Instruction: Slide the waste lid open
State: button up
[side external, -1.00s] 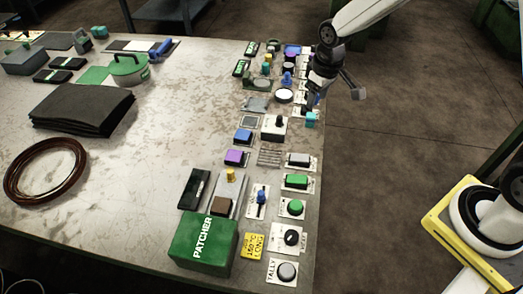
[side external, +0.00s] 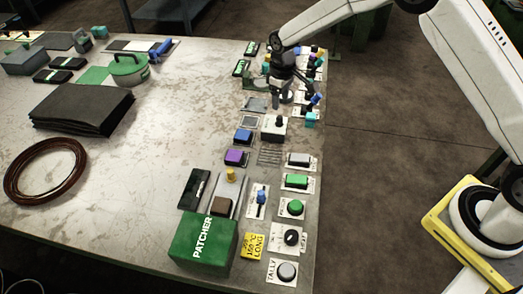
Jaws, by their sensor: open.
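I cannot pick out the waste lid for certain, as the small labels are not legible. A flat grey metal plate (side external: 255,104) lies near the table's right side, with a small grey framed panel (side external: 249,122) just below it. My gripper (side external: 279,103) is open and points down over the control strip, just right of the grey plate and above the white box with a black knob (side external: 274,128). It appears empty. Its fingertips are small and dark, so I cannot tell whether they touch anything. My gripper and wrist hide several controls behind them.
Several buttons and switches line the table's right edge, among them a green button (side external: 291,207) and a cyan block (side external: 311,118). A green PATCHER box (side external: 203,243) stands at the front. Black sheets (side external: 83,108) and a brown ring (side external: 45,171) lie left. The table's middle is clear.

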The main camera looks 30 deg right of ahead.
aim_at(280, 117)
jog(key=shift+f, duration=3.85)
grip_shut()
